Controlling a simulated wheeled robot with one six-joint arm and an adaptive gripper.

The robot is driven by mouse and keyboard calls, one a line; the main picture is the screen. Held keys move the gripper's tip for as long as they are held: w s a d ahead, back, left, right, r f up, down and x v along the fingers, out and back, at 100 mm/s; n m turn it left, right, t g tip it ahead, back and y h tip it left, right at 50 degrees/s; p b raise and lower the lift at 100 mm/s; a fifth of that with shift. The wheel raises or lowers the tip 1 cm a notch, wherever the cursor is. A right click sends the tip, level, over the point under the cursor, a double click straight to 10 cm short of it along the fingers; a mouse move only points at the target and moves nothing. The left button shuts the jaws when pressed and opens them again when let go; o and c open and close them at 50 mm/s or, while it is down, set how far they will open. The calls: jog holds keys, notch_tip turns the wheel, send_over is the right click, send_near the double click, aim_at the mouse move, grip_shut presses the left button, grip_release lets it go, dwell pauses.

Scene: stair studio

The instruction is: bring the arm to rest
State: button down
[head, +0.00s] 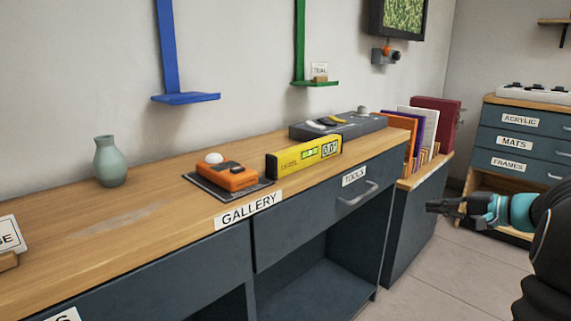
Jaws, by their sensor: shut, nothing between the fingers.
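My gripper (436,207) is at the right of the head view, in front of the workbench's right end. Its dark fingers point left and are shut with nothing between them. My arm, black with a teal band, reaches in from the right edge. The gripper is apart from the bench and from everything on it.
The wooden workbench (140,222) holds a vase (110,163), an orange device (229,178), a yellow level (300,159) and a grey tool tray (380,122). Upright colored boards (432,118) stand beyond it. A labelled drawer cabinet (522,138) is behind the gripper. Floor (405,290) is clear.

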jog(key=s+f+m+g+h, duration=0.1)
jog(key=s+f+g, duration=0.15)
jog(key=f, duration=0.45)
jog(key=s+a+f+n+g+h+p, duration=0.15)
jog(key=s+a+f+g+h, duration=0.3)
jog(key=s+a, duration=0.5)
jog(key=s+a+r+n+h+p, duration=0.2)
jog(key=s+a+r+n, duration=0.2)
jog(key=s+a, duration=0.3)
jog(key=s+a+r+n+t+h+p, duration=0.1)
jog(key=s+a+r+n+p, duration=0.1)
jog(key=s+a+r+n, duration=0.2)
jog(key=s+a+n, duration=0.2)
jog(key=s+a, duration=0.2)
jog(key=shift+a+r+h, duration=0.15)
jog(key=shift+a+h, duration=0.05)
jog(key=shift+h, duration=0.15)
